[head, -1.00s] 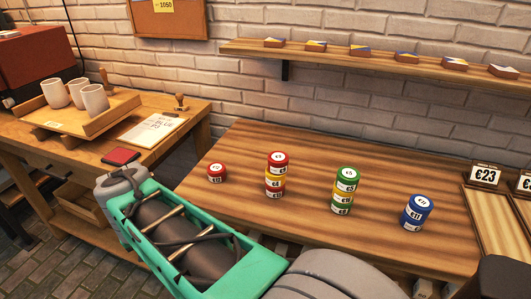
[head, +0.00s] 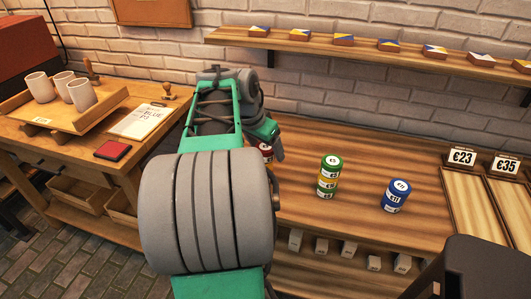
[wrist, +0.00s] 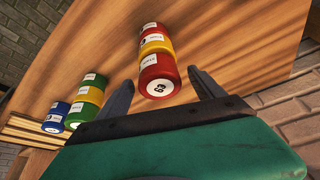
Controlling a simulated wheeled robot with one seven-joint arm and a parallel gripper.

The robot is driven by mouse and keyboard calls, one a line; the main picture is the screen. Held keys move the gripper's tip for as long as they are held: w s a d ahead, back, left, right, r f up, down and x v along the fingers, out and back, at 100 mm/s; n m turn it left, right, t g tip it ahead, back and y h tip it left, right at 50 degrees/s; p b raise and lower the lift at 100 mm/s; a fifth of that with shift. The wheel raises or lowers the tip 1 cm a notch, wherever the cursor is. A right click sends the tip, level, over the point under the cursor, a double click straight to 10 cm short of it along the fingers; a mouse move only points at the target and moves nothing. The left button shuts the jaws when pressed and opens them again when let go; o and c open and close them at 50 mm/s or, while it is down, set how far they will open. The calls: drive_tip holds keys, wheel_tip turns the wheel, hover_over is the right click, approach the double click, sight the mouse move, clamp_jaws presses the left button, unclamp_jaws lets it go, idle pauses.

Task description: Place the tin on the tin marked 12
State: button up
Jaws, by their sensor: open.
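My gripper (wrist: 161,79) is open in the wrist view, with one finger on each side of the top red tin (wrist: 158,80) of a red, yellow and red stack. That tin's white end label faces the camera; I cannot read it surely. Whether the fingers touch it is not clear. In the head view my arm hides most of this stack; only a bit of red (head: 266,150) shows beside my green wrist. A lone red tin to the stack's left is visible only in the earlier frame. No label reading 12 is legible now.
A green, yellow and green stack (head: 328,177) and a blue stack (head: 396,196) stand to the right on the table (head: 340,222). Price-marked wooden trays (head: 475,200) lie at the right end. A shelf (head: 370,47) runs along the brick wall behind.

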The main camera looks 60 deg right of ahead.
drive_tip(key=shift+r, duration=0.15)
clamp_jaws()
idle(0.7)
